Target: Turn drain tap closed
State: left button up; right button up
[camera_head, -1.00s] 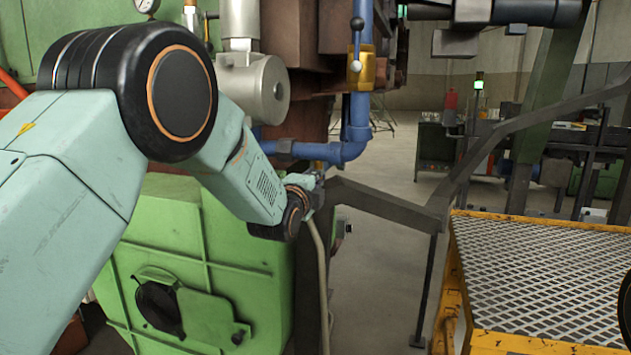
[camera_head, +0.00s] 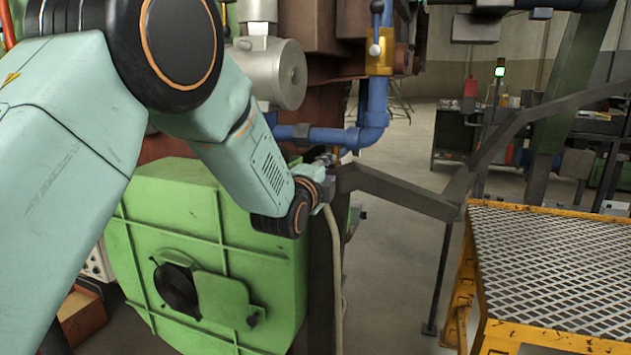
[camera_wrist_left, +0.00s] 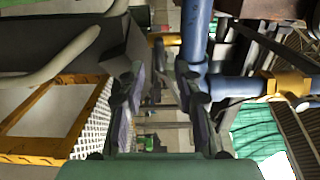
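A brass valve body (camera_head: 380,58) sits on the blue pipe (camera_head: 376,100) at the upper middle of the head view. It carries an upright lever with a dark ball at the top. A brass fitting on a blue pipe also shows at the right in the left wrist view (camera_wrist_left: 291,82). I cannot tell for certain which fitting is the drain tap. My left gripper (camera_head: 331,186) is below and left of this valve, near the pipe elbow. In the left wrist view its dark fingers (camera_wrist_left: 163,105) stand apart, with nothing held between them. My right gripper is not visible.
A green box-like housing (camera_head: 205,235) stands below my left arm. A dark angled rail (camera_head: 400,190) runs right from near my gripper. A yellow platform with a mesh top (camera_head: 550,260) is at the right. Open floor shows between the rail and the back benches.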

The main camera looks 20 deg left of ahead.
pick_arm(q)
jog(key=s, duration=0.8)
jog(key=shift+a, duration=0.1)
